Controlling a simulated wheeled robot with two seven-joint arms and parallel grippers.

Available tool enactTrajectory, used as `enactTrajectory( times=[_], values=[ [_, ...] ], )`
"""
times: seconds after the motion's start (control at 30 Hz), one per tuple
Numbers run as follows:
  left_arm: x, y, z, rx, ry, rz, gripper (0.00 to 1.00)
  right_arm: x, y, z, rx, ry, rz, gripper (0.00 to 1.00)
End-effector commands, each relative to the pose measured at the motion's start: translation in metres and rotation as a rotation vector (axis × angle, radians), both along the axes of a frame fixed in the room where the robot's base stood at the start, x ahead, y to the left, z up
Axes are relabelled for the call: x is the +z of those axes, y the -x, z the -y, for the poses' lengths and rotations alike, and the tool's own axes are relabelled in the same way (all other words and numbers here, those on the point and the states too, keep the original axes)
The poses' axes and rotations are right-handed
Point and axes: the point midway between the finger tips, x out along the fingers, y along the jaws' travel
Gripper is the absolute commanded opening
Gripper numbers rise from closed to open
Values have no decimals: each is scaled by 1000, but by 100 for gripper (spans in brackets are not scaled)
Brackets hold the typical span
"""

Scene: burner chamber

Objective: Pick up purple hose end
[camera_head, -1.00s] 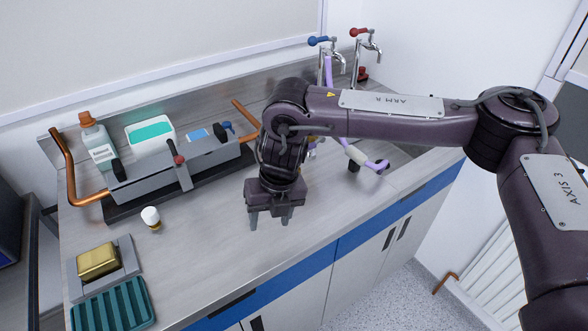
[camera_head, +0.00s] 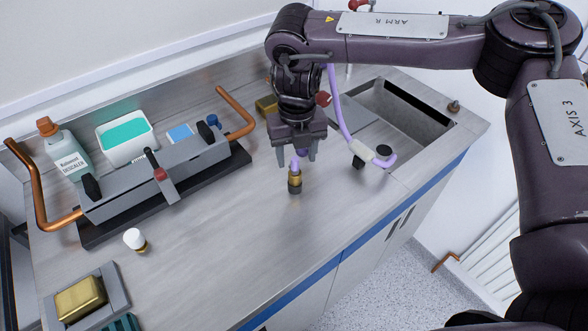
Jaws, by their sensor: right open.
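A purple hose (camera_head: 339,108) hangs behind my right wrist and curves down to the counter. It passes a pale sleeve (camera_head: 362,151) and turns up at a short bent purple tip (camera_head: 387,160). My left gripper is not in view.
A sink (camera_head: 405,115) lies at the right. A grey apparatus with copper pipes (camera_head: 155,175) stands at the left, with a descaler bottle (camera_head: 65,150) and a white tub (camera_head: 125,135) behind it. A small white-capped vial (camera_head: 135,240) stands in front. The front middle counter is clear.

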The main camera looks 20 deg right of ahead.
Motion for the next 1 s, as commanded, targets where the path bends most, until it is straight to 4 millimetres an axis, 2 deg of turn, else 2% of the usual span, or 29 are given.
enactTrajectory(
  times=[0.1,0.23,0.4,0.5,0.6,1.0],
  values=[
    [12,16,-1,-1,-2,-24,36,-13,1,-2,1,2,-4,52],
    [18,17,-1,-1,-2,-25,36,-34,0,-2,-1,2,-2,52],
    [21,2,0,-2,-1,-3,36,-47,0,-2,0,1,-1,52],
    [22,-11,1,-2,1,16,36,-48,0,-2,0,0,0,52],
    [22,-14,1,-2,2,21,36,-48,0,-2,0,0,0,52],
    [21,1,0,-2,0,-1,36,-48,-1,-2,0,0,0,2]
  ],
)
